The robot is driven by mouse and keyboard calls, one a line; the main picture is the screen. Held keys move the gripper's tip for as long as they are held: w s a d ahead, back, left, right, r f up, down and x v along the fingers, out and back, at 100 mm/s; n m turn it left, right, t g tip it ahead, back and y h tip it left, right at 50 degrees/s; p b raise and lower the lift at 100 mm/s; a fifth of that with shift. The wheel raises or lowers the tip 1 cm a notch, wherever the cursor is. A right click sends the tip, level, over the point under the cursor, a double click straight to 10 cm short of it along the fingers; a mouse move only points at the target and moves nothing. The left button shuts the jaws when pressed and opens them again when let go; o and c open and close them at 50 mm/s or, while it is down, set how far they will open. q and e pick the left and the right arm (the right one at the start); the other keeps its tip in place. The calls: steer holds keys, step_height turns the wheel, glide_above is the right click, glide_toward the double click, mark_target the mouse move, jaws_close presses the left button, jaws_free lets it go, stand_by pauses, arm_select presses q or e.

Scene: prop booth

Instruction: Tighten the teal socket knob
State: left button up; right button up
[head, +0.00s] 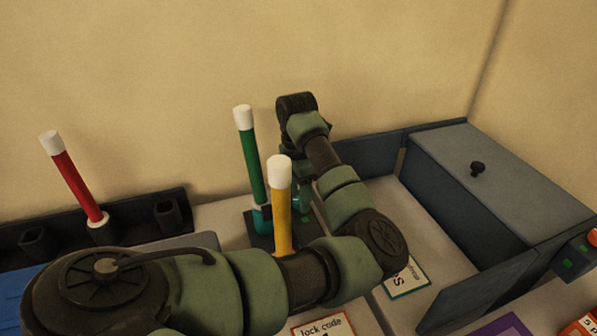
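A green stick with a white tip (250,155) stands, slightly tilted, in a teal socket (262,218) on a dark base (255,238). A small teal part (305,204), which looks like the socket's knob, shows just right of it. My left arm reaches across the front and bends up, with the wrist above this part. My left gripper (295,182) points down at the small teal part. Its fingers are mostly hidden behind the yellow stick and my arm, so I cannot tell whether they touch or grip it. My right gripper is out of view.
A yellow stick with a white tip (281,210) stands in front of the socket; my arm hides its foot. A red stick (78,185) leans in a dark rack (130,215) at left. A grey-lidded box (505,175) and a lock code card (322,328) are at right and front.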

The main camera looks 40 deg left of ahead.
mark_target(298, 198)
arm_select(q)
step_height(298, 198, up, 8)
steer(key=shift+a+f+b, duration=0.1)
steer(key=shift+b, duration=0.35)
stand_by(0.6)
